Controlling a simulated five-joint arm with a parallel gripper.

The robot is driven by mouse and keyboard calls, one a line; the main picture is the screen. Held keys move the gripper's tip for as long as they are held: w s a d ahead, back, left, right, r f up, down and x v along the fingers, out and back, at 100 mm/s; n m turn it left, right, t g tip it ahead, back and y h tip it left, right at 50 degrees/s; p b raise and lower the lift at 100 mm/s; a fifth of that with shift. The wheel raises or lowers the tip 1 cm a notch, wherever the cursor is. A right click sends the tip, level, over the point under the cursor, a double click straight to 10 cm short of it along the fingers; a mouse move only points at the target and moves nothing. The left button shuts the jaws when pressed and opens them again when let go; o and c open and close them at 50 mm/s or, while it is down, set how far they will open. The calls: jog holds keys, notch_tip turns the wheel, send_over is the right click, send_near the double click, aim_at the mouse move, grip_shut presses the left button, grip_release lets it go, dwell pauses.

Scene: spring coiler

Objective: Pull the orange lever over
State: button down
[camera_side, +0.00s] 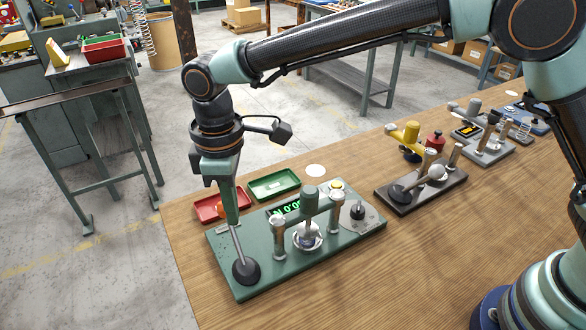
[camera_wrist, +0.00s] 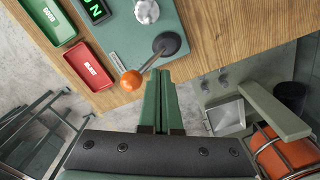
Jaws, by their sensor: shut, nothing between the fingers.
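The orange ball knob (camera_wrist: 131,81) tops a thin metal lever (camera_wrist: 150,63) in the wrist view. The lever leans from a dark round pivot (camera_wrist: 171,43) near the edge of the green base plate (camera_wrist: 130,28). In the side view the lever's rod (camera_side: 238,243) rises from its black pivot (camera_side: 246,270) at the plate's near left end; my gripper mostly or wholly hides the knob there. My gripper (camera_side: 231,221) points down beside the lever's upper end. In the wrist view its fingers (camera_wrist: 160,75) are together and empty, just right of the knob; I cannot tell whether they touch the lever.
A red tray (camera_side: 206,209) and a green tray (camera_side: 273,184) lie behind the plate. Another lever device (camera_side: 420,187) is farther right. The wooden table's (camera_side: 330,285) front area is clear.

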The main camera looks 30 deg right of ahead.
jog(key=shift+r, duration=2.65)
